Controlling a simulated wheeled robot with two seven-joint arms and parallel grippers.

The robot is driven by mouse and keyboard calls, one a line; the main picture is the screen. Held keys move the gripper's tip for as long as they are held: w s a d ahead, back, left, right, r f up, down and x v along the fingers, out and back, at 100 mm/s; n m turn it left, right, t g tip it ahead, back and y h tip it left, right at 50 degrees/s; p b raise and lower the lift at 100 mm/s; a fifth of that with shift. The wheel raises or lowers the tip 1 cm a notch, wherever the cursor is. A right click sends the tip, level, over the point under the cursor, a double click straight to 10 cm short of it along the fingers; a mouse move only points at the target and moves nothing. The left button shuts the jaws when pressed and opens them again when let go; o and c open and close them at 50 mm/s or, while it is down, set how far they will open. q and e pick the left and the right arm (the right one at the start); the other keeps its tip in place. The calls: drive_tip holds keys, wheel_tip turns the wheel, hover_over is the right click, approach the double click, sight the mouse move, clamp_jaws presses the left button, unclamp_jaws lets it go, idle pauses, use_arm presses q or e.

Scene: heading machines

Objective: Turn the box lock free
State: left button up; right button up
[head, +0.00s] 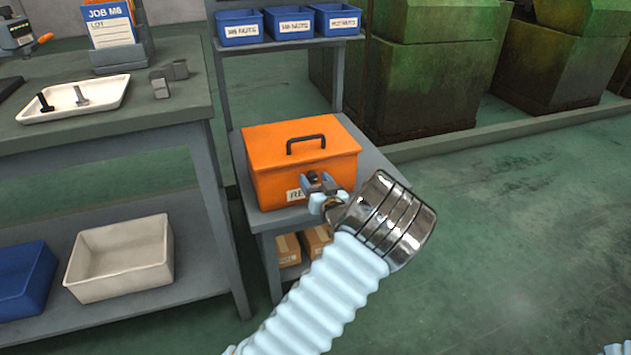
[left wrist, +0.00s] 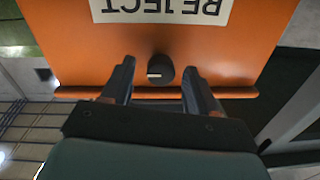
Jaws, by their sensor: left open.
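The orange box (head: 283,148) with a black top handle (head: 306,143) sits on a small grey stand. Its front carries a white REJECT label, seen upside down in the left wrist view (left wrist: 160,10). The lock (left wrist: 160,70) is a round black knob with a light mark on the box front. My left gripper (head: 325,187) is at the box front, and its open fingers (left wrist: 155,80) lie one on each side of the knob, with gaps visible between. In the head view the gripper partly hides the label and knob. My right gripper is not in view.
A grey workbench (head: 110,120) with a white tray (head: 75,100) stands at the left. Blue bins (head: 239,28) stand on the shelf behind the box. Cardboard boxes (head: 288,250) lie under the stand. The floor at right is clear.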

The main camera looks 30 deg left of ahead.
use_arm(q)
drive_tip(key=c, duration=1)
drive_tip(key=shift+a+f+n+b, duration=0.1)
drive_tip(key=shift+f+n+b, duration=0.15)
drive_tip(key=shift+n+b, duration=0.85)
drive_tip(key=shift+c, duration=0.2)
drive_tip(key=n+b, duration=0.5)
drive_tip(key=shift+f, duration=0.1)
drive_tip(key=n+b, duration=0.8)
drive_tip(key=b, duration=0.2)
drive_tip(key=shift+s+n+h+b, duration=0.1)
drive_tip(key=shift+n+h+b, duration=0.2)
drive_tip(key=shift+r+n+b, duration=0.2)
drive_tip(key=shift+n+b, duration=0.8)
drive_tip(key=shift+b, duration=0.15)
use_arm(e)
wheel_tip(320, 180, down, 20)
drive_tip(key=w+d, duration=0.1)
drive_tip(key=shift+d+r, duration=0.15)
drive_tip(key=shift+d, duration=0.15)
use_arm(q)
drive_tip(key=o, duration=1)
